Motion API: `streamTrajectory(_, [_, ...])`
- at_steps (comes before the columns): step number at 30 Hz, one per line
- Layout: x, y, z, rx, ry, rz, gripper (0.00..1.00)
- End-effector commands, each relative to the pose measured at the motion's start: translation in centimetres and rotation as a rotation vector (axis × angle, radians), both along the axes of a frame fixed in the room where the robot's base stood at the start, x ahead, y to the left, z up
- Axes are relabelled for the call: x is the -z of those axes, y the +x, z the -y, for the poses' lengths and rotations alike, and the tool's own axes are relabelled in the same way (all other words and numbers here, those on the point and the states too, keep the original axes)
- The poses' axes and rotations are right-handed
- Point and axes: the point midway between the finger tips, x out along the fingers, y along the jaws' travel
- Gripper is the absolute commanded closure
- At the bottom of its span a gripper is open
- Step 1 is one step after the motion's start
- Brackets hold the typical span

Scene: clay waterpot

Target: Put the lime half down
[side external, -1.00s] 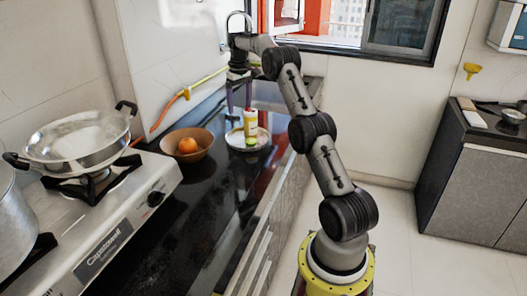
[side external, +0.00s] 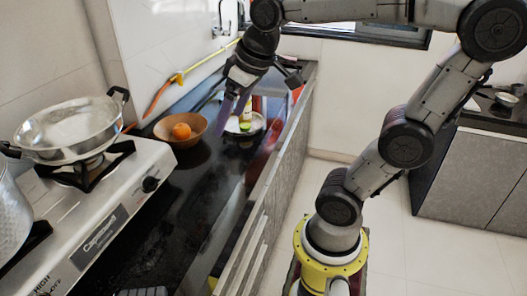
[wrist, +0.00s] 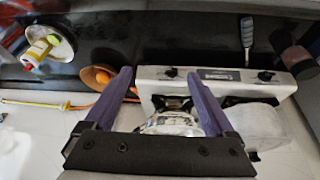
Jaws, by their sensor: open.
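The lime half (side external: 245,126) is a small green piece on the pale plate (side external: 258,124) at the far end of the black counter. It also shows in the wrist view as a green spot (wrist: 53,39) at the upper left, on the plate beside a bottle (wrist: 38,49) with a red and yellow label. My gripper (side external: 230,116) has purple fingers that hang over the counter, in front of the plate in the side view.
A brown bowl (side external: 165,131) with an orange (side external: 181,131) stands left of the plate. A stove (side external: 120,185) with a metal pan (side external: 70,125) is at left. A yellow-orange hose (side external: 178,79) runs by the wall. A dark slotted utensil (wrist: 247,35) lies on the counter.

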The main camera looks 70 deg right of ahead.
Motion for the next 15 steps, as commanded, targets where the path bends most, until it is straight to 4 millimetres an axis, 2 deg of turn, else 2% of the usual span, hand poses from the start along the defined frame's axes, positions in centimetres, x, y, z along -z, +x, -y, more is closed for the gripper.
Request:
streamTrajectory(1, [0.8,-1.9,-1.1,-0.026,0.001,0.021,0.11])
streamTrajectory(6, [3.6,-6.0,-3.1,-0.077,0.011,0.066,0.11])
streamTrajectory(10, [4.9,-7.6,-3.6,-0.097,0.016,0.083,0.11])
streamTrajectory(15, [5.3,-8.1,-3.8,-0.102,0.018,0.088,0.11])
